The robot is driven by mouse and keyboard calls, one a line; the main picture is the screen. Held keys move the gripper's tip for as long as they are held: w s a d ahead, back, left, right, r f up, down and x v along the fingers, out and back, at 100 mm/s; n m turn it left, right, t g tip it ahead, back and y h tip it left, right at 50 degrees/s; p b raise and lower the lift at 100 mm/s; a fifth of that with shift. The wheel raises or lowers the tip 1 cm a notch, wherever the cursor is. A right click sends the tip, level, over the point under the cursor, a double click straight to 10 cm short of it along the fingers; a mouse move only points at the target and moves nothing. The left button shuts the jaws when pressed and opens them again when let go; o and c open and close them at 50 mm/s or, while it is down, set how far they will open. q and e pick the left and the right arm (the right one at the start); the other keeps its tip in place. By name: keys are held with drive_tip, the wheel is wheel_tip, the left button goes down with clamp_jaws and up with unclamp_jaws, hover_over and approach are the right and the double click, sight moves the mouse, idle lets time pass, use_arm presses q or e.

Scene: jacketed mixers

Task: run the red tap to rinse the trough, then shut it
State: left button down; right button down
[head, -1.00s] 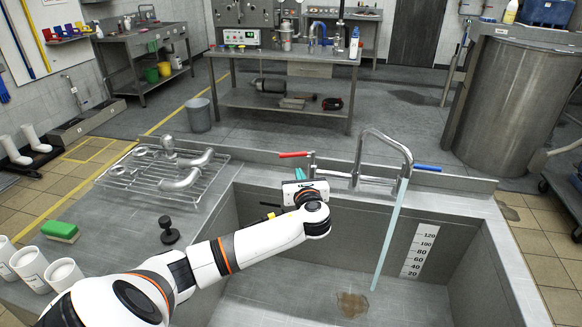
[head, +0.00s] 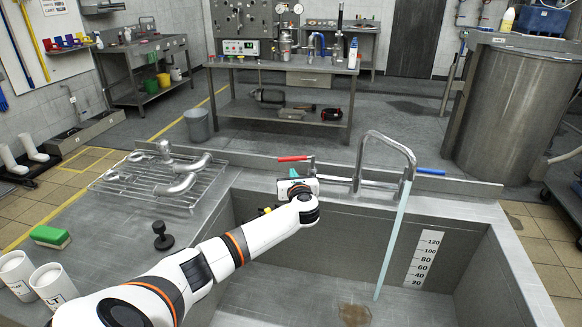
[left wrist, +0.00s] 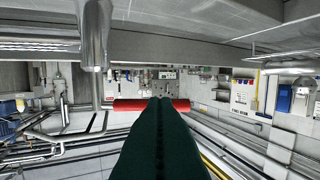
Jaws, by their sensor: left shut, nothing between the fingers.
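The red tap handle (head: 293,158) points left from the tap body at the trough's back edge. A thin stream of water (head: 392,240) falls from the curved spout (head: 385,138) into the grey trough (head: 330,252). A brown patch (head: 355,315) lies on the trough floor. My left gripper (head: 293,174) is shut and empty just in front of the red handle. In the left wrist view, its dark green fingers (left wrist: 158,100) overlap the red handle (left wrist: 131,105); I cannot tell whether they touch. My right gripper is not in view.
A blue handle (head: 430,171) sits right of the spout. A wire rack with steel fittings (head: 180,180), a black knob-like object (head: 162,238), a green sponge (head: 50,237) and white cups (head: 52,285) are on the left counter. A depth scale (head: 422,258) marks the back wall.

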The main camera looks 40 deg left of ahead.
sight(285, 161)
use_arm(q)
drive_tip(key=shift+w+a+r, duration=0.2)
drive_tip(key=shift+w+a, duration=0.45)
drive_tip(key=shift+a, duration=0.15)
drive_tip(key=shift+w+a+r, duration=0.2)
drive_tip(key=shift+w+a, duration=0.45)
drive_tip(key=shift+a, duration=0.15)
drive_tip(key=a+m+t+h, duration=0.1)
drive_tip(key=a+m+t+h+p, duration=0.1)
drive_tip(key=m+t+h, duration=0.1)
drive_tip(key=shift+w+a, duration=0.65)
drive_tip(key=shift+w, duration=0.05)
drive_tip(key=shift+s+a+f, duration=0.1)
